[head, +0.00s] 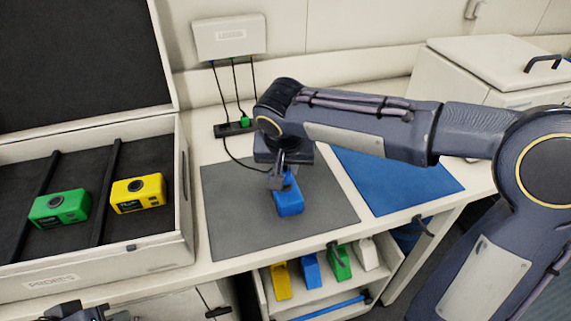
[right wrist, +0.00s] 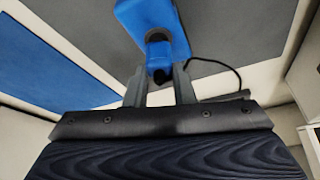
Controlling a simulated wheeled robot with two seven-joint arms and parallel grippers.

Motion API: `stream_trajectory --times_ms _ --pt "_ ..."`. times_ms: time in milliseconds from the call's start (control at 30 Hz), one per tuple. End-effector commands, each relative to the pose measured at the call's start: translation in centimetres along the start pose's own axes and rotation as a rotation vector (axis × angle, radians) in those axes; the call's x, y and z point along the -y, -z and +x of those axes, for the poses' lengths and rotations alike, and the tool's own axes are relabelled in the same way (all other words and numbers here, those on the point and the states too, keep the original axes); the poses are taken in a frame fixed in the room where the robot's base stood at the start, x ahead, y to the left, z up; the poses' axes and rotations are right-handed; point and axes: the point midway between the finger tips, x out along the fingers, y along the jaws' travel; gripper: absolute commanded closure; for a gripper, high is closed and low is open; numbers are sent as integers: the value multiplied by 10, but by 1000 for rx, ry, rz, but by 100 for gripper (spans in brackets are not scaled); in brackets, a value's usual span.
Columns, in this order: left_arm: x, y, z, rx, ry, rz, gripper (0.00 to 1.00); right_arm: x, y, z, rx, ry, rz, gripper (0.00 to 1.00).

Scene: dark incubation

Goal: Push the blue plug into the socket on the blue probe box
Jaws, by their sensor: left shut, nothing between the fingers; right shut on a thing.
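The blue probe box (head: 290,204) lies on the grey mat (head: 232,225); it also shows at the top of the right wrist view (right wrist: 135,14). My right gripper (head: 281,181) is over the box's far end, shut on the blue plug (right wrist: 158,55). The plug lines up with the box and overlaps its end in the right wrist view. I cannot tell how deep it sits, and the socket is hidden. A black cable (right wrist: 228,68) runs from the plug. My left gripper (head: 78,312) is at the bottom left edge, mostly cut off, shut and empty.
An open case (head: 160,245) at left holds a green box (head: 60,207) and a yellow box (head: 138,193). A power strip (head: 226,129) with a green plug (head: 245,121) lies behind the mat. A blue mat (head: 400,180) is clear. A shelf below holds several coloured items.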

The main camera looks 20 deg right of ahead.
Motion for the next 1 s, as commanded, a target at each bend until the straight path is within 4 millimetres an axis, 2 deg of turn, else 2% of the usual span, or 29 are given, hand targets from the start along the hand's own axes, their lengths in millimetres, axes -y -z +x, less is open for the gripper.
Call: stream_trajectory --times_ms 500,533,700,1000 --pt "4 -4 9 0 0 0 100 0 -4 11 0 0 0 100" --pt "4 -4 9 0 0 0 100 0 -4 10 0 0 0 76" --pt "4 -4 8 0 0 0 100 0 -4 10 0 0 0 54" --pt "4 -4 8 0 0 0 100 0 -4 8 0 0 0 52"
